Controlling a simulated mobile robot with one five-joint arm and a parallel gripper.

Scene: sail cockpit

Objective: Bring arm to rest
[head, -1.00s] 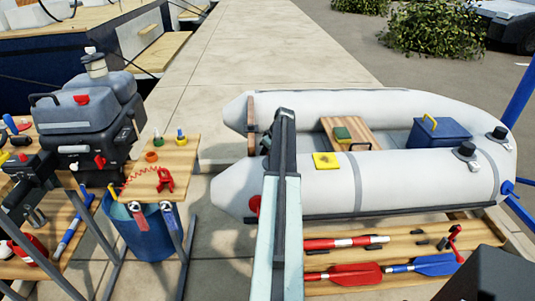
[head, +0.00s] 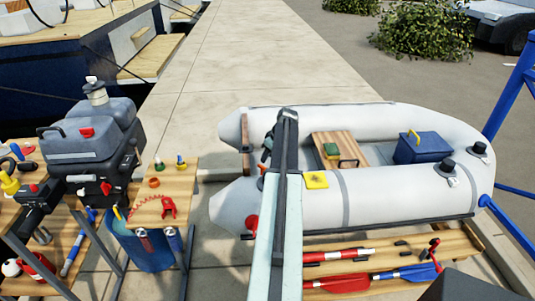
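My arm (head: 279,220) reaches straight up the middle of the head view, over the near side of the grey inflatable dinghy (head: 395,190). At its far end a small dark part that looks like my gripper (head: 268,147) shows just left of the upper link, in front of the dinghy. Its fingers are too small and too hidden by the arm to tell whether they are open or shut. I see nothing clearly held.
The outboard motor (head: 92,140) stands at left beside a small wooden table (head: 150,210) with caps and a red coiled cord. A blue bin (head: 150,252) is under it. Red and blue paddles (head: 340,284) lie on a low wooden rack. The concrete dock (head: 240,50) beyond is clear.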

